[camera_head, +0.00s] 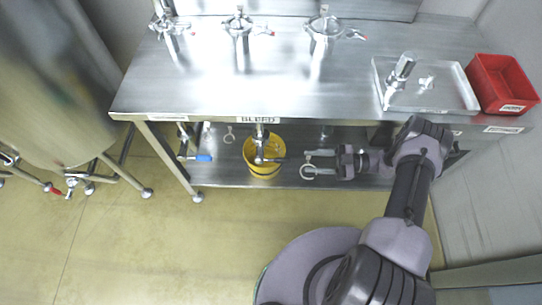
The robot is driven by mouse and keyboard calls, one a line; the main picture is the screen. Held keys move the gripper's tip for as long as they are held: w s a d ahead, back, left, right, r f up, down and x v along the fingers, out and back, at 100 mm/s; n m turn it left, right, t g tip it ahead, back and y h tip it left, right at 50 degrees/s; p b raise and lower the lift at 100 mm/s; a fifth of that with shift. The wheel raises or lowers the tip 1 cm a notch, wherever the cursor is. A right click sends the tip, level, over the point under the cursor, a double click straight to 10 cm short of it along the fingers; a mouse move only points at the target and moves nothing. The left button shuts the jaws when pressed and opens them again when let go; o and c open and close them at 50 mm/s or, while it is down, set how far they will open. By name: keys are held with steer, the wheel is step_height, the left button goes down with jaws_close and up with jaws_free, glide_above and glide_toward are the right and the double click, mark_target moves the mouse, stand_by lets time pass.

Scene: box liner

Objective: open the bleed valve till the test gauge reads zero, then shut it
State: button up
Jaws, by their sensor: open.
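The bleed valve (259,148) hangs below the front edge of the steel table, under a label reading BLEED (258,120). A dark handle (273,160) seems to extend to the right from its lower end. A yellow bucket (264,170) stands on the lower shelf beneath it. My gripper (308,163) is open and empty, to the right of the valve and apart from it, with its fingers pointing left. I cannot make out a test gauge dial or its reading.
A blue-handled valve (200,157) hangs left of the bucket. Several clamped fittings stand at the table's back. A steel tray (440,103) with metal parts and a red bin (503,85) sit at the right. A steel tank (48,80) stands left.

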mark_target(274, 160)
steer(key=a, duration=0.4)
steer(key=a+b, duration=0.1)
steer(key=a, duration=0.9)
steer(key=shift+w, duration=0.25)
jaws_close()
stand_by(0.6)
